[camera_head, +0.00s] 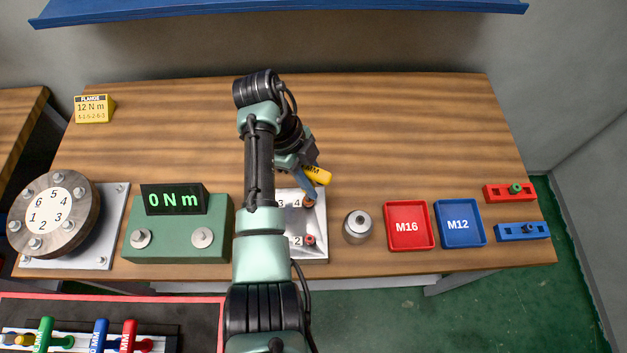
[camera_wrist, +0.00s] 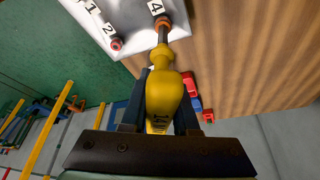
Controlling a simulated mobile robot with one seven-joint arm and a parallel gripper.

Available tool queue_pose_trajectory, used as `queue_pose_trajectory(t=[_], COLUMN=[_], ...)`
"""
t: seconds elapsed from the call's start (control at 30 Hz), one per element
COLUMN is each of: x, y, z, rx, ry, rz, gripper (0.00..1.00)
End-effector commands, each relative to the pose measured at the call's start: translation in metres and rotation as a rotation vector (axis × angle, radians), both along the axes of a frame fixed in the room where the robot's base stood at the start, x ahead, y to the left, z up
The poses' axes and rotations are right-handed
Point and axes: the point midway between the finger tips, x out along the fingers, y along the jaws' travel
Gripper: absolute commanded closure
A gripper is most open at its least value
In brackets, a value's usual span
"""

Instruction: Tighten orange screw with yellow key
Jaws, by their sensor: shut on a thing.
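The yellow key (camera_head: 317,175) is in my gripper (camera_head: 308,183) above the metal plate (camera_head: 318,225). In the wrist view my gripper (camera_wrist: 163,98) is shut around the thick handle of the yellow key (camera_wrist: 164,80). The key's dark shaft reaches the orange screw (camera_wrist: 164,20) beside the label 4. The orange screw also shows in the head view (camera_head: 309,203), at the plate's upper right. The shaft tip meets the screw head; how deep it sits cannot be told. Another orange-red screw (camera_head: 310,240) is beside label 2. My arm hides the plate's left part.
A green box reading 0 N m (camera_head: 178,228) stands left of my arm. Right of the plate are a round metal piece (camera_head: 357,226), a red M16 tray (camera_head: 409,243) and a blue M12 tray (camera_head: 480,240).

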Motion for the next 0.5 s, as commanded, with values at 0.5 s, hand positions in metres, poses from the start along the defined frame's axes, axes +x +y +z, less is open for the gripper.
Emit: queue_pose_trajectory(t=[0.5], x=[-0.0073], y=[0.0025], z=[-0.0063], rx=[0.000], ry=[0.013], rz=[-0.357], gripper=[1.00])
